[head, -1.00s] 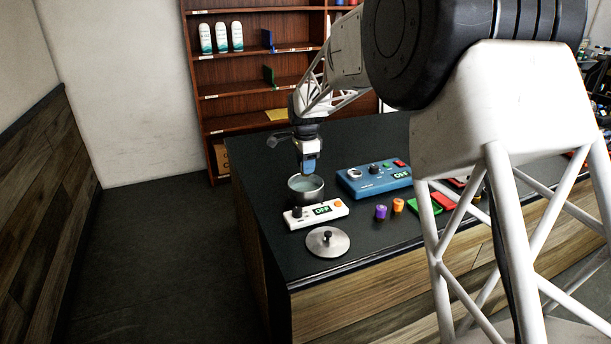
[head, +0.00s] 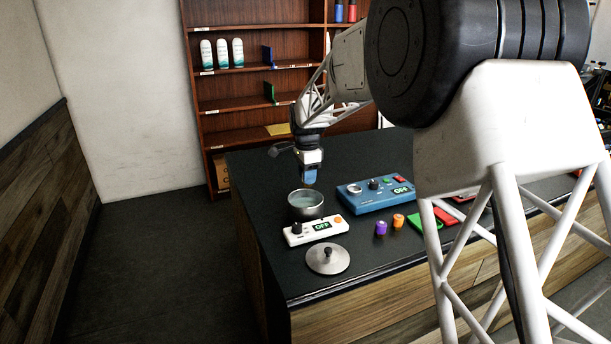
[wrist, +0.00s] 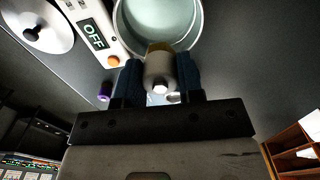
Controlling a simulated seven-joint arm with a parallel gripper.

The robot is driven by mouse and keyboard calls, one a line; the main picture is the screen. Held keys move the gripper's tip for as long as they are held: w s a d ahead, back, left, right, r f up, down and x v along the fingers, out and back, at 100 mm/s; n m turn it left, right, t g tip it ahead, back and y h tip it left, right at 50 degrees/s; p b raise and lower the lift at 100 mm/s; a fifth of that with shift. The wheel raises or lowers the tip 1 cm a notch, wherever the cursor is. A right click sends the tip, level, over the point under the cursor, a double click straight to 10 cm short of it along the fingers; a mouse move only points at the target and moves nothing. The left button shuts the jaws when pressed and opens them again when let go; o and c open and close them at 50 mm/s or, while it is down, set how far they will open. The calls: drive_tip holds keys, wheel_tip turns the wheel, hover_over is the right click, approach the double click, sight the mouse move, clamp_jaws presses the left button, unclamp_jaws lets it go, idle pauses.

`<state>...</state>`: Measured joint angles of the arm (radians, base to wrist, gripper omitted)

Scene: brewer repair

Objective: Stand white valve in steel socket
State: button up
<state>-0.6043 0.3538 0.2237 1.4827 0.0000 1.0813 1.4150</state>
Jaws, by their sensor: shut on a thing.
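My gripper (head: 310,176) is over the back part of a round steel pot on the dark counter. In the wrist view its blue fingers (wrist: 160,66) are shut on a pale whitish cylinder with a yellow-brown far end, which I take as the white valve (wrist: 158,78). The steel pot (head: 306,212) holds a pale blue-green fill; its rim also shows in the wrist view (wrist: 201,30), just beyond the valve. The valve appears above the pot, but the exact gap is unclear. I cannot make out a separate steel socket.
A white box (head: 300,235) with an OFF display stands in front of the pot. A steel lid (head: 340,263) with a black knob lies nearer. A blue control box (head: 360,198), a purple cap (head: 381,229) and an orange cap (head: 398,221) are to the right. Shelves (head: 240,90) stand behind.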

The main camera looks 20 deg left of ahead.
hover_over(354, 191)
idle(0.3)
drive_tip(key=shift+s, duration=0.1)
drive_tip(key=shift+f, duration=2.1)
drive_tip(key=shift+f, duration=1.15)
idle(2.3)
drive_tip(key=o, duration=1.5)
